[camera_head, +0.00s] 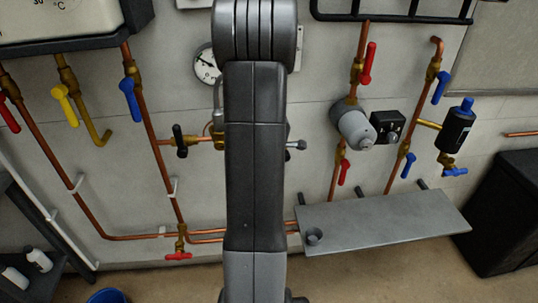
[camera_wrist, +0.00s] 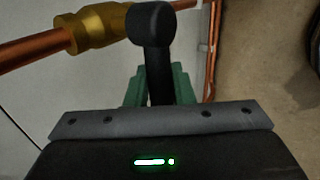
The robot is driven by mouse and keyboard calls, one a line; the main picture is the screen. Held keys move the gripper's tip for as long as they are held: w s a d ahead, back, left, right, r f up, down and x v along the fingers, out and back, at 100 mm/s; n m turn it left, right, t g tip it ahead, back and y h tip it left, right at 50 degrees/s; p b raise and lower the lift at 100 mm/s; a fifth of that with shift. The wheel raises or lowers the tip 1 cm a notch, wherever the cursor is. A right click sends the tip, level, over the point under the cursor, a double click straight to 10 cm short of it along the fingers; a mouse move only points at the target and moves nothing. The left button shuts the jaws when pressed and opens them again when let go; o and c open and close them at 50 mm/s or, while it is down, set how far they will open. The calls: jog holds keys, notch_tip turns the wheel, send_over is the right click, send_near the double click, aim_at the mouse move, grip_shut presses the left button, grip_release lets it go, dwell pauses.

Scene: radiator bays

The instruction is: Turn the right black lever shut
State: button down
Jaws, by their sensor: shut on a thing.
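The right black lever (camera_wrist: 153,50) shows close up in the wrist view, its rounded end on a brass valve (camera_wrist: 98,26) on a copper pipe (camera_wrist: 30,50). My gripper (camera_wrist: 158,88) has its green fingers on either side of the lever's shaft and is shut on it. The lever's lower part is hidden between the fingers. In the head view my arm covers the gripper and most of this valve. The left black lever (camera_head: 179,141) is visible to the left of my arm, standing roughly upright across its horizontal copper pipe.
A round gauge (camera_head: 206,65) is partly behind my arm. Yellow (camera_head: 66,104), blue (camera_head: 129,98) and red levers (camera_head: 367,63) sit on nearby pipes. A grey shelf (camera_head: 400,225) juts out at lower right. A black bin (camera_head: 510,215) stands at far right.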

dwell(0.4)
jog(key=c, duration=1.3)
grip_release()
jog(key=shift+r, duration=0.1)
jog(key=p+v, duration=0.8)
jog(key=v, duration=0.5)
jog(key=shift+s+r+p, duration=0.15)
jog(key=shift+r+p, duration=0.15)
jog(key=shift+d+f, duration=0.1)
